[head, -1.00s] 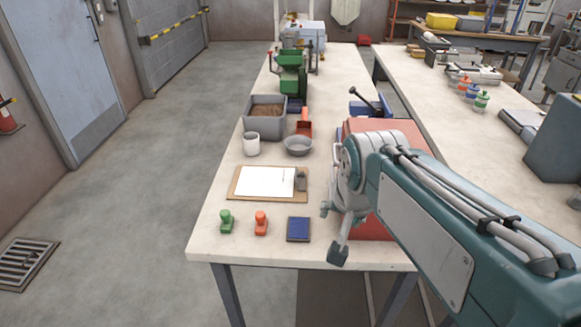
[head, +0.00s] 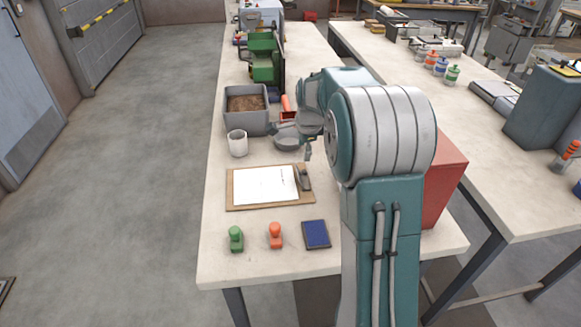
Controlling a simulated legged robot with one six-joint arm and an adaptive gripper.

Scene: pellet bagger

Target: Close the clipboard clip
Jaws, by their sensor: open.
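The clipboard (head: 232,203) lies flat near the front of the bench, a brown board with a white sheet (head: 265,186) on it. Its grey clip (head: 303,179) is at the board's right end and appears to stand up from it. The clip's exact angle is too small to tell.
A green stamp (head: 236,239), an orange stamp (head: 275,236) and a blue ink pad (head: 316,234) stand before the clipboard. A white cup (head: 238,144), a grey bin (head: 246,122) and a red scoop (head: 287,108) are behind. A red box (head: 446,180) is at right.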

